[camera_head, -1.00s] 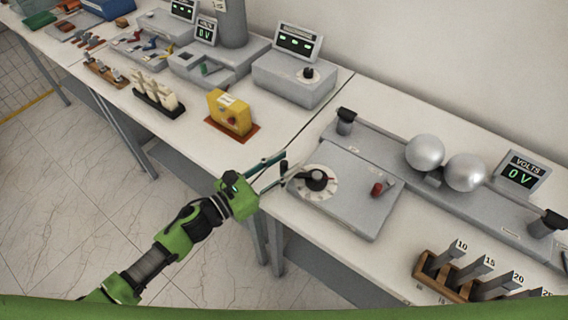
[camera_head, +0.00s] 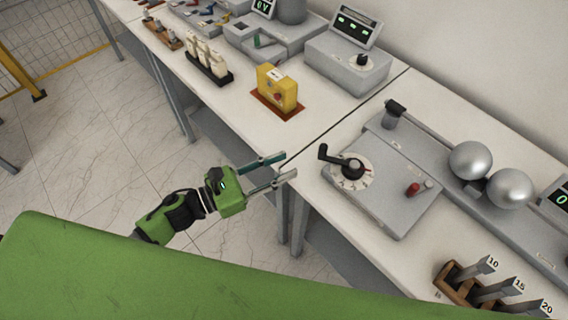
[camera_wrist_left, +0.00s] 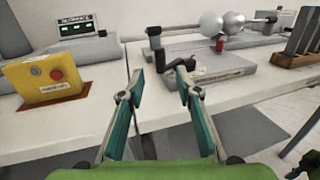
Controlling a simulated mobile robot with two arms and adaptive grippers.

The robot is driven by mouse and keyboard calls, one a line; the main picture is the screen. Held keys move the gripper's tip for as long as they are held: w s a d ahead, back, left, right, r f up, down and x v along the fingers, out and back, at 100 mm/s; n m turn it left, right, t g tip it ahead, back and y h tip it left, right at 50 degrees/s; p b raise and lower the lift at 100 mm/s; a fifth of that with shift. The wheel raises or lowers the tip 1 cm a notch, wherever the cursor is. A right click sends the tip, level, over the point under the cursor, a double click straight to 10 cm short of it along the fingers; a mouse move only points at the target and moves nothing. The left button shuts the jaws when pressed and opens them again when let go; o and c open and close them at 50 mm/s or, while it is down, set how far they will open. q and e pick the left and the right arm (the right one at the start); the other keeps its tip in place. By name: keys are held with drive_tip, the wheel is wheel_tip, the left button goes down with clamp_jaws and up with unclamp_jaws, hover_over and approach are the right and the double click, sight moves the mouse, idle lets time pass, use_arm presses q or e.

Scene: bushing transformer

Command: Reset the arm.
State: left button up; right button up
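My left gripper (camera_head: 288,165) is open and empty in the head view, at the front edge of the table, left of the dial box. In the left wrist view its two fingers (camera_wrist_left: 160,74) are spread, with nothing between the tips. The black crank handle (camera_head: 332,155) sits on a round white dial (camera_head: 349,178) and points up and left. It also shows beyond the fingers in the left wrist view (camera_wrist_left: 170,58), apart from them.
The grey dial box (camera_head: 392,215) has a red knob (camera_head: 412,189). Two metal spheres (camera_head: 470,160) stand behind it. A yellow box (camera_head: 277,88) stands on the left table. A wooden rack (camera_head: 455,285) is at lower right. Open floor lies left of the tables.

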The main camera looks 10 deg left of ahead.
idle(0.3)
use_arm(q)
drive_tip(key=a+f+n+y+b, duration=0.1)
drive_tip(key=a+f+n+y, duration=0.45)
drive_tip(key=f+n, duration=0.6)
drive_tip(key=a+f+n+y+b, duration=0.2)
drive_tip(key=a+f+n+y, duration=0.2)
drive_tip(key=a+f+n, duration=0.75)
drive_tip(key=s+f+n+g+y, duration=0.1)
drive_tip(key=s+f+n, duration=0.15)
drive_tip(key=f, duration=0.35)
drive_tip(key=s+f+n+g+y+b, duration=0.1)
drive_tip(key=s+f+n, duration=0.1)
drive_tip(key=s+f, duration=0.35)
drive_tip(key=s+f+n+g+y, duration=0.1)
drive_tip(key=s+f+n, duration=0.15)
drive_tip(key=f, duration=0.55)
drive_tip(key=s+d+f+n+g, duration=0.1)
drive_tip(key=s+f+n, duration=0.3)
drive_tip(key=s, duration=0.4)
drive_tip(key=s+d+f+n+g+y+b, duration=0.1)
drive_tip(key=s+f+n+g, duration=0.3)
drive_tip(key=s, duration=0.5)
drive_tip(key=s+d+f+n+g+b, duration=0.1)
drive_tip(key=s+f+n+g, duration=0.1)
drive_tip(key=s+f+n, duration=0.3)
drive_tip(key=s+f, duration=0.1)
drive_tip(key=s, duration=0.3)
drive_tip(key=shift+s+n, duration=0.25)
drive_tip(key=shift+n, duration=0.15)
